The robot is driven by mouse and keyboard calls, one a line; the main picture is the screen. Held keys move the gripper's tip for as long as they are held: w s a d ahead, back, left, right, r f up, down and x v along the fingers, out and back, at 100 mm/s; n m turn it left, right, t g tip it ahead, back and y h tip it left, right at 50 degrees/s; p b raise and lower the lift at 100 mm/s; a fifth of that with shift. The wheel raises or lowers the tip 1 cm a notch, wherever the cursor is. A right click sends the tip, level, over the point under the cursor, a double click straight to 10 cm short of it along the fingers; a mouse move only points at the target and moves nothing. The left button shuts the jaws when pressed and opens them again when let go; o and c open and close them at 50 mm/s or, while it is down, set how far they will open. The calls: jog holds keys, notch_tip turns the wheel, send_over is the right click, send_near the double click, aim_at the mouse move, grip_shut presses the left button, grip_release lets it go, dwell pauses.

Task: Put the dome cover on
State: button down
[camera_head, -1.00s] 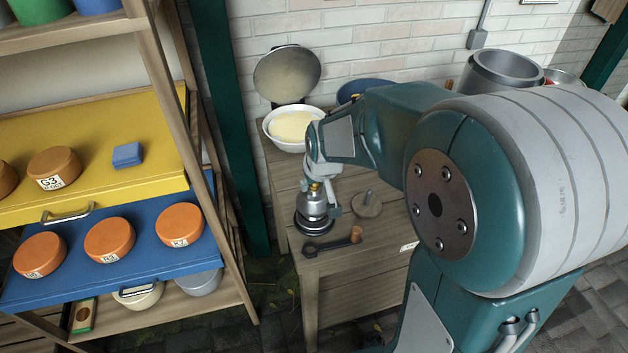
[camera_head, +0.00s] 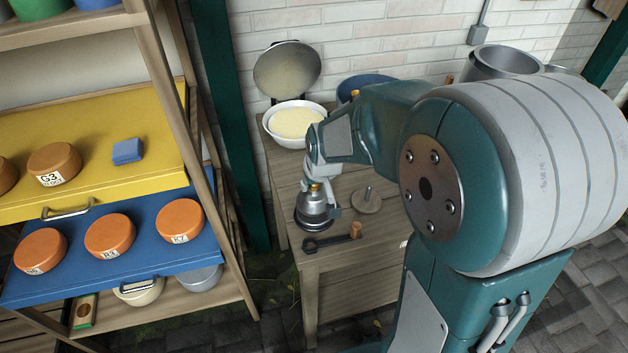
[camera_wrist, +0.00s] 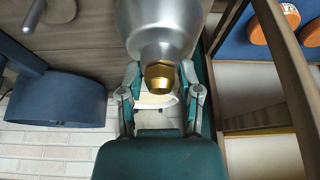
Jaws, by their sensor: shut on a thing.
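The dome cover (camera_head: 315,208) is silver and bell-shaped, with a brass knob on top. In the head view the dome is upright over a dark round base (camera_head: 313,225) near the left edge of the wooden cabinet top. I cannot tell whether the dome touches the base. The dome and my gripper hide much of the base.
A dark tool with a wooden handle (camera_head: 331,242) lies in front. Behind are a white bowl (camera_head: 269,131) and a blue tub (camera_head: 376,80). A shelf (camera_head: 222,190) stands left.

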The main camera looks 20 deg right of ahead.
jog(key=shift+f, duration=0.5)
jog(key=shift+c, duration=1)
grip_release()
jog(key=shift+o, duration=1)
jog(key=shift+r, duration=4.05)
